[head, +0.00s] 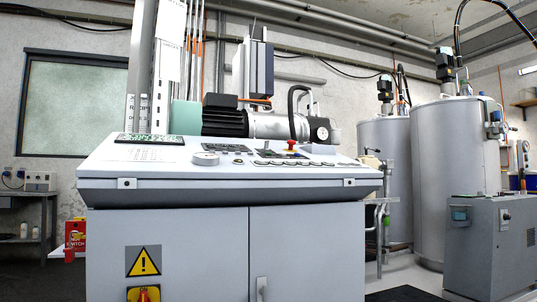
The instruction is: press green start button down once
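A light grey control console (225,222) stands in front of me, with a sloped panel on top. The panel carries a red mushroom button (291,145) on a yellow base, a round light knob (206,158), a dark keypad (228,148) and a row of small round controls (290,163) near its front edge. The panel is seen at a shallow angle, and I cannot pick out a green start button among the small controls. Neither of my grippers is in view.
Two large grey tanks (460,150) stand at the right, behind a grey cabinet (490,245). A motor unit (255,122) sits behind the panel. A side bench (30,195) is at the left. The space directly above the panel's front edge looks clear.

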